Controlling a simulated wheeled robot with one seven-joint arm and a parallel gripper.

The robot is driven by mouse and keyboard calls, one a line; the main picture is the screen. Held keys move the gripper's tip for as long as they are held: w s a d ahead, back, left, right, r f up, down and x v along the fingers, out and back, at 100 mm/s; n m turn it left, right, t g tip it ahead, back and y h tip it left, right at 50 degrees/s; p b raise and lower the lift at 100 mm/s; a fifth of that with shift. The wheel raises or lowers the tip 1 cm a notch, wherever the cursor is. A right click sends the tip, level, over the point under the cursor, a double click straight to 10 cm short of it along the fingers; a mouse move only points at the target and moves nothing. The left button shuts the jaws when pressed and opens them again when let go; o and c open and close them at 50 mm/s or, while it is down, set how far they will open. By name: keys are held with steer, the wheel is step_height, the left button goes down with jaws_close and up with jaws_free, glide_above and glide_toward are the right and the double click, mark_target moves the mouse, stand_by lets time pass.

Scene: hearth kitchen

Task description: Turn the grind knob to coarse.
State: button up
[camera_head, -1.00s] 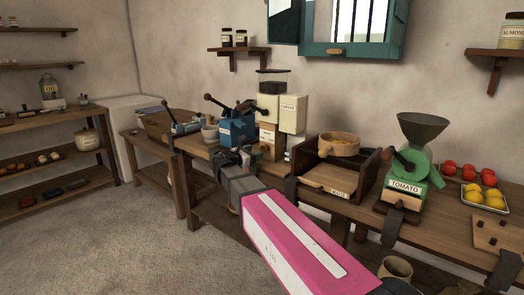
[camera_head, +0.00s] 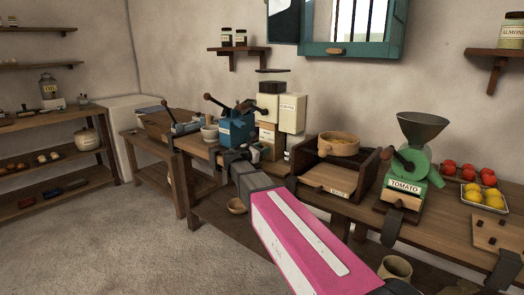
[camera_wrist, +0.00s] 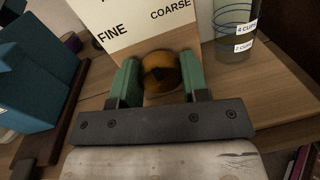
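The coffee grinder (camera_head: 292,107) is cream and wood and stands on the back bench in the head view. In the wrist view its cream front panel (camera_wrist: 132,22) reads FINE on the left and COARSE on the right. Below the words is a round amber-brown knob (camera_wrist: 161,73); no pointer mark can be made out on it. My gripper (camera_wrist: 161,66) has its two green fingers apart, one on each side of the knob, with what look like narrow gaps. I cannot tell whether either finger touches it. In the head view my arm hides the knob.
A blue machine (camera_wrist: 28,78) stands close to the left of my gripper. A clear measuring cup (camera_wrist: 235,30) marked in cups stands close to the right. In the head view, a wooden box (camera_head: 330,179) and a green tomato mill (camera_head: 413,165) stand further right.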

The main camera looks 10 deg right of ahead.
steer(key=shift+m, duration=0.4)
steer(key=m, duration=0.5)
steer(key=shift+s+y, duration=0.1)
steer(key=shift+y, duration=0.2)
steer(key=m, duration=0.5)
steer(key=shift+d+m+y, duration=0.1)
steer(key=shift+m+y, duration=0.2)
steer(key=shift+y, duration=0.1)
steer(key=shift+s, duration=0.1)
steer(key=o, duration=0.9)
steer(key=f+v, duration=0.1)
steer(key=v, duration=0.9)
steer(key=shift+s+a+r, duration=0.2)
steer(key=shift+a+r, duration=0.15)
steer(key=shift+r, duration=0.15)
